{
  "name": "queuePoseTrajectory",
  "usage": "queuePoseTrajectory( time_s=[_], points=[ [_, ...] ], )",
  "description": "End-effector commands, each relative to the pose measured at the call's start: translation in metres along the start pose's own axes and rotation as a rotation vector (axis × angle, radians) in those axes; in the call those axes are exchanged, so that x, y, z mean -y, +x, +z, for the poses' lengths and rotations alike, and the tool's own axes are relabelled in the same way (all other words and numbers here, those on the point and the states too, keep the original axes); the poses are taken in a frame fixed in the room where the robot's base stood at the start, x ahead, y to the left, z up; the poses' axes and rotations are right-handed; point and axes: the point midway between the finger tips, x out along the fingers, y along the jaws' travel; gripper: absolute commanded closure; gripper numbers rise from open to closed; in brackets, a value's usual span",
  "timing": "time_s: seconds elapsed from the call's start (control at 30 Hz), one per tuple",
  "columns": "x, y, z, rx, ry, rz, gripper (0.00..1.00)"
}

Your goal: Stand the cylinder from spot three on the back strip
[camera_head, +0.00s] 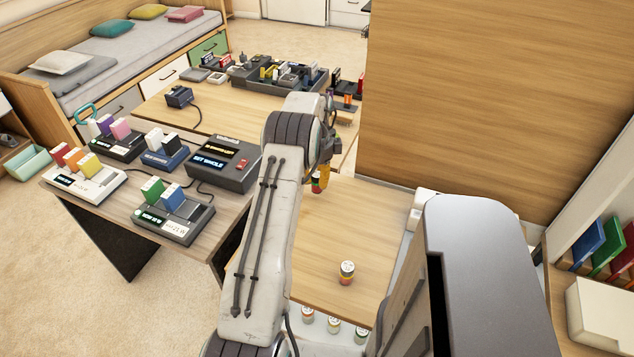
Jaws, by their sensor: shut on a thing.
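My gripper (322,177) is above the wooden table (340,225), near its far left part. It is shut on a small cylinder (316,184) with green, red and dark bands, partly hidden by the fingers. The cylinder looks roughly upright and clear of the table top. Another banded cylinder (347,272) with a pale top stands upright on the same table. Several pale-topped cylinders stand in a row below the table's near edge, one of them at the left end (308,315). I cannot make out a marked back strip or spot numbers.
A tall wooden panel (470,100) borders the table at the back right. On the left, a desk (60,190) holds a dark console (225,163) and trays of coloured blocks. A farther table (150,112) carries dark trays of small items. The middle of the near table is clear.

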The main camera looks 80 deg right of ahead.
Motion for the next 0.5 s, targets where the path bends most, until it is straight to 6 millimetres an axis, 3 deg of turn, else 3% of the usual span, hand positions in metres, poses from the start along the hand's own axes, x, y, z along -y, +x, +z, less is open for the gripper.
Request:
queuePoseTrajectory(
  time_s=[0.2,0.5],
  points=[
    [0.000,0.022,0.000,0.000,0.000,0.001,1.00],
    [0.000,0.025,0.000,0.000,0.000,-0.001,1.00]
  ],
)
